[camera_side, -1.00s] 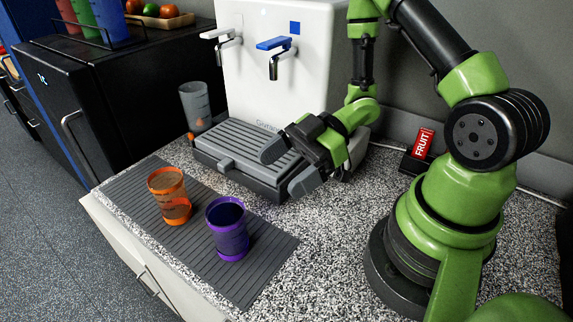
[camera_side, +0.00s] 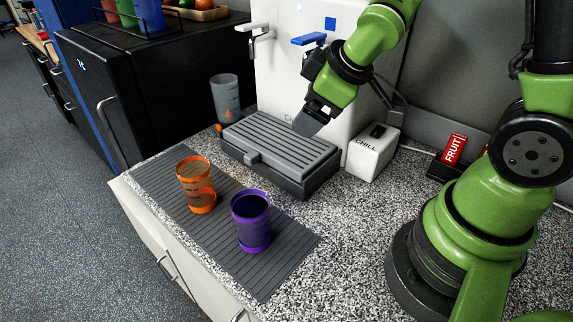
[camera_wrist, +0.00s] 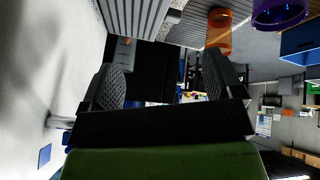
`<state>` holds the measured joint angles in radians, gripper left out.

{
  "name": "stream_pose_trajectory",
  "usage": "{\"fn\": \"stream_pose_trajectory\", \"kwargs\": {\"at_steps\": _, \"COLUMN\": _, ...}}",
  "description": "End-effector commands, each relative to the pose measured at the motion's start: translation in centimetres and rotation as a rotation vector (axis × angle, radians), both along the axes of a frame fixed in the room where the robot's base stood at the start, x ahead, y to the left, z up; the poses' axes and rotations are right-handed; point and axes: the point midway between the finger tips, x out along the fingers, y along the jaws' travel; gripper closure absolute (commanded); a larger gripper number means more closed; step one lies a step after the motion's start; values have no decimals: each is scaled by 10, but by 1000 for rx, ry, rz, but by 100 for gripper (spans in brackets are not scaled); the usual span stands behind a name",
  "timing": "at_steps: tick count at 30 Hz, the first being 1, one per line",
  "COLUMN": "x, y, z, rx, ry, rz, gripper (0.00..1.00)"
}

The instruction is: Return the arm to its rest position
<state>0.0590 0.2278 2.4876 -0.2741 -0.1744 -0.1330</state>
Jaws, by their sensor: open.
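My gripper (camera_side: 311,122) hangs in front of the white water dispenser (camera_side: 285,75), above the back of its grey drip tray (camera_side: 275,146). In the wrist view my gripper (camera_wrist: 162,78) shows two dark fingers spread apart with nothing between them. My green arm reaches up and out of the top of the side view. An orange cup (camera_side: 197,184) and a purple cup (camera_side: 251,221) with a dark inside stand upright on a grey ribbed mat (camera_side: 283,262), clear of the gripper.
A white box marked CHILL (camera_side: 372,153) stands right of the drip tray. A red FRUIT packet (camera_side: 453,149) sits in a dark holder by the wall. A grey cup (camera_side: 225,98) stands left of the dispenser. A black fridge (camera_side: 150,85) is at left.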

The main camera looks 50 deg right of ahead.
Motion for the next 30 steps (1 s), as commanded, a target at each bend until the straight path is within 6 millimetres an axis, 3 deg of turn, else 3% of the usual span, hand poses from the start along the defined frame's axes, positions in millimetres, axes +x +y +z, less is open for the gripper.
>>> {"fn": "stream_pose_trajectory", "kwargs": {"at_steps": 6, "x": -37, "y": -2, "z": 67, "rx": 144, "ry": -33, "rz": -310, "gripper": 14}}
{"fn": "stream_pose_trajectory", "kwargs": {"at_steps": 12, "x": -87, "y": 13, "z": 109, "rx": 373, "ry": -30, "rz": -517, "gripper": 14}}
{"fn": "stream_pose_trajectory", "kwargs": {"at_steps": 19, "x": -128, "y": 32, "z": 128, "rx": 564, "ry": 4, "rz": -606, "gripper": 14}}
{"fn": "stream_pose_trajectory", "kwargs": {"at_steps": 30, "x": -128, "y": 32, "z": 128, "rx": 564, "ry": 4, "rz": -606, "gripper": 14}}
